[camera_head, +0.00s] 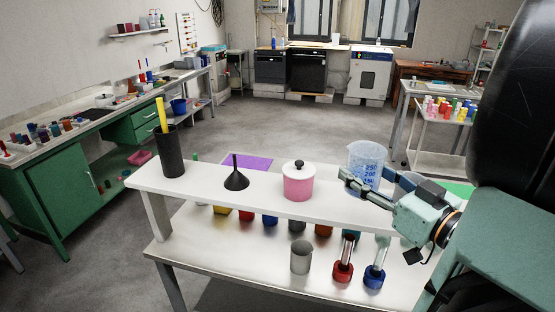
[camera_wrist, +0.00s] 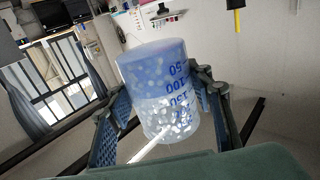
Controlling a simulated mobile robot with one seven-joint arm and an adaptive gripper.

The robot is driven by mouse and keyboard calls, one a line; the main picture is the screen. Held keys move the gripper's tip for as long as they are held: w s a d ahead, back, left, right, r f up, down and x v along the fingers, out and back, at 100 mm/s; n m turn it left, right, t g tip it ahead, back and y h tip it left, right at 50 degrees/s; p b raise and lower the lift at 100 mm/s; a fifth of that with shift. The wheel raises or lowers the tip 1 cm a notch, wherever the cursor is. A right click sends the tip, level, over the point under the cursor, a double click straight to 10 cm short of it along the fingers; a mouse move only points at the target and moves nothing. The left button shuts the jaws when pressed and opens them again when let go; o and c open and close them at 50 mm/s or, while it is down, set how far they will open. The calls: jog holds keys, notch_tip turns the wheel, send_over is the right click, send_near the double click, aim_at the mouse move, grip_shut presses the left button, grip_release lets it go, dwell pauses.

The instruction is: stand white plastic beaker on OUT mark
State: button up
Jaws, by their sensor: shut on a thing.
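The white plastic beaker (camera_head: 367,157) is translucent with blue graduations. It is upright at the right end of the raised white shelf in the head view. My gripper (camera_head: 369,183) is shut on it from the front right, with a finger on either side. In the wrist view the beaker (camera_wrist: 155,88) sits between the two fingers (camera_wrist: 160,112). I cannot tell whether its base touches the shelf. No OUT lettering is readable. A purple patch (camera_head: 248,161) and a green patch (camera_head: 459,189) show behind the shelf, partly hidden.
On the raised shelf (camera_head: 205,196) stand a black cylinder (camera_head: 170,152), a black funnel (camera_head: 236,176) and a pink jar (camera_head: 299,184) left of the beaker. Below are a grey cup (camera_head: 301,257), red-based (camera_head: 343,271) and blue-based (camera_head: 374,277) tubes, and several coloured containers.

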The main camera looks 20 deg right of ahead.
jog(key=w+d+f, duration=0.1)
jog(key=w+f, duration=0.1)
jog(key=w, duration=0.1)
jog(key=w+d+f, duration=0.1)
jog(key=w+f, duration=0.2)
jog(key=w, duration=0.1)
jog(key=w+d+f, duration=0.2)
jog(key=w+f, duration=0.1)
jog(key=shift+w+p, duration=0.2)
jog(key=shift+p, duration=0.1)
jog(key=shift+w+d+f, duration=0.1)
jog(key=shift+w+f, duration=0.1)
jog(key=shift+f, duration=0.2)
jog(key=shift+w+f, duration=0.1)
jog(key=shift+f, duration=1.5)
jog(key=shift+f, duration=0.1)
jog(key=shift+f, duration=0.15)
jog(key=o, duration=1.3)
